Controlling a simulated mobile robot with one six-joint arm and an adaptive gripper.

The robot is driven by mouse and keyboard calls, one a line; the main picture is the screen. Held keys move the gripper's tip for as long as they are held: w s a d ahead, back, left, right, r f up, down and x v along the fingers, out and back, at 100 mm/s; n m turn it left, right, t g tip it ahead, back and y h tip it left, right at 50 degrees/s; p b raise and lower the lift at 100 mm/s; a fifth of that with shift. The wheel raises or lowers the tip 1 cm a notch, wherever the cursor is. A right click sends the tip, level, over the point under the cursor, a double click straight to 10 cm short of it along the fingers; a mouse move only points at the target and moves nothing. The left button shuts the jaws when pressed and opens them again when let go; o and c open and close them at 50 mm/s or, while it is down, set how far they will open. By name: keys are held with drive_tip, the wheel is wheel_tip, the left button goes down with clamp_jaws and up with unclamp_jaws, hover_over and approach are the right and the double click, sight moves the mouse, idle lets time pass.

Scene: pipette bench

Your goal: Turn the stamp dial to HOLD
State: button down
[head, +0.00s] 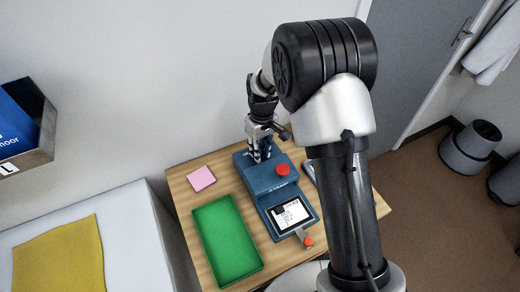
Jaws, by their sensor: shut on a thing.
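The blue stamp machine (267,178) stands on the wooden table, with a red round button (283,169) on top. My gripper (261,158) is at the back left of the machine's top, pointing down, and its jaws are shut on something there. It appears to be the stamp dial, but the gripper hides it, so its setting and the HOLD mark cannot be read. A white card with dark print (291,215) lies on the front part of the machine. An orange knob (308,241) is at its front end.
A green tray (227,240) lies left of the machine, and a pink pad (201,178) behind the tray. My arm covers the table's right side and partly hides a grey item there. A wall is close behind the table (182,191).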

drive_tip(key=shift+m+p, duration=1.2)
drive_tip(key=shift+m, duration=1.5)
drive_tip(key=c, duration=1.4)
unclamp_jaws()
